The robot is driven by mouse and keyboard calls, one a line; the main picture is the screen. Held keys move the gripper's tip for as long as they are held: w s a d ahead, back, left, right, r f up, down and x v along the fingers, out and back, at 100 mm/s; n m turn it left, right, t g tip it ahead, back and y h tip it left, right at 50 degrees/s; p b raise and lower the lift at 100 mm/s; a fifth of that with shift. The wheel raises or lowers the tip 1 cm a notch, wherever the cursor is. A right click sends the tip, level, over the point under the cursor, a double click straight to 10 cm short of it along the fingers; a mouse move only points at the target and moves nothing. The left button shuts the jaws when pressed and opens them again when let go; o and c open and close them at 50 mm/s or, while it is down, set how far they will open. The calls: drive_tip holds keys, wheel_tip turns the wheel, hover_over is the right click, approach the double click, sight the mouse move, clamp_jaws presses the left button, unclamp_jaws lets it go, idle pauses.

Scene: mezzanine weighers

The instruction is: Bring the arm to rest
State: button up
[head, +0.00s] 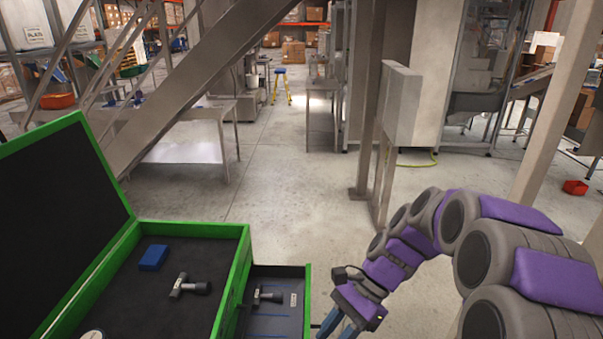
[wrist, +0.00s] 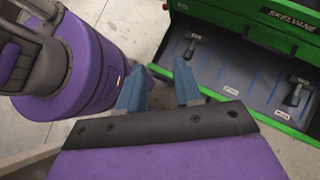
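My arm (head: 440,225), purple and grey, reaches in from the right and bends down towards the lower middle of the head view. My gripper (head: 338,324) has blue fingers and hangs just right of an open drawer (head: 283,322) of a green chest. In the wrist view my gripper (wrist: 161,74) has its two fingers apart, with nothing between them. The drawer (wrist: 238,72) lies beyond the fingertips there. The fingers look clear of the drawer, though the fingertips are cut off in the head view.
The green chest (head: 238,285) has its lid (head: 60,215) raised. A blue block (head: 153,257) and a hammer-like tool (head: 188,287) lie on its top. The drawer holds hammer-like tools (wrist: 295,92). A metal stair beam (head: 205,80) crosses the left. Open floor (head: 290,200) lies ahead.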

drive_tip(key=s+d+n+t+h, duration=0.1)
drive_tip(key=s+d+n+h, duration=0.1)
drive_tip(key=s+n, duration=0.2)
drive_tip(key=s+d+r+n+t+h, duration=0.1)
drive_tip(key=s+d+n+h, duration=0.1)
drive_tip(key=s, duration=0.8)
drive_tip(key=s+d+r+n+t+h, duration=0.1)
drive_tip(key=s+d+n+h, duration=0.2)
drive_tip(key=s+n, duration=0.2)
drive_tip(key=shift+s+d+n, duration=0.3)
drive_tip(key=shift+s+n, duration=0.1)
drive_tip(key=shift+s, duration=0.5)
